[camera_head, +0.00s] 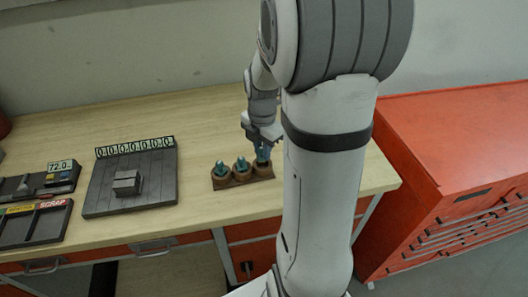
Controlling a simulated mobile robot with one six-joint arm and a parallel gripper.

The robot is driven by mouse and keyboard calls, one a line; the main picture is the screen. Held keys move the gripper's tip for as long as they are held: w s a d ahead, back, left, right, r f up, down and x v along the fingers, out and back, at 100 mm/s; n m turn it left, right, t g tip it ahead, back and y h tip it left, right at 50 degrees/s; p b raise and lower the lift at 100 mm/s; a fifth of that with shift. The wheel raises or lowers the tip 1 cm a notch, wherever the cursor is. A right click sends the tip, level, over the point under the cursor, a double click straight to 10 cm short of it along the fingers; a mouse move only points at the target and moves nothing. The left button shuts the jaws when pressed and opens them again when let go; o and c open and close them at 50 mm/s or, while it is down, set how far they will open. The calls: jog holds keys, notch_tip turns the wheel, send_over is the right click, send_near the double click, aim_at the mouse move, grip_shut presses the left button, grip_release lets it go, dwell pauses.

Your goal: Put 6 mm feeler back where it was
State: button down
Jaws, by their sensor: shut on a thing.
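A small dark rack (243,180) with three round brown holders stands near the front edge of the workbench. Teal-topped pieces, seemingly the feelers, show at the left holder (220,168) and the middle holder (241,163). My gripper (264,146) comes down over the right holder (262,170), shut on a teal feeler (262,155) there. The feeler's lower end is at or in the right holder; how deep I cannot tell. No size marking is legible, so I cannot tell which is 6 mm.
Left of the rack lies a dark plate (150,191) with a grey block (127,183) and a counter strip reading zeros. Farther left are a 72.0 display unit (60,167) and a SCRAP tray (35,225). A red drawer cabinet (460,150) stands right.

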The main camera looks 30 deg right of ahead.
jog(key=shift+f, duration=1.15)
jog(key=shift+f, duration=0.1)
jog(key=c, duration=1.3)
grip_release()
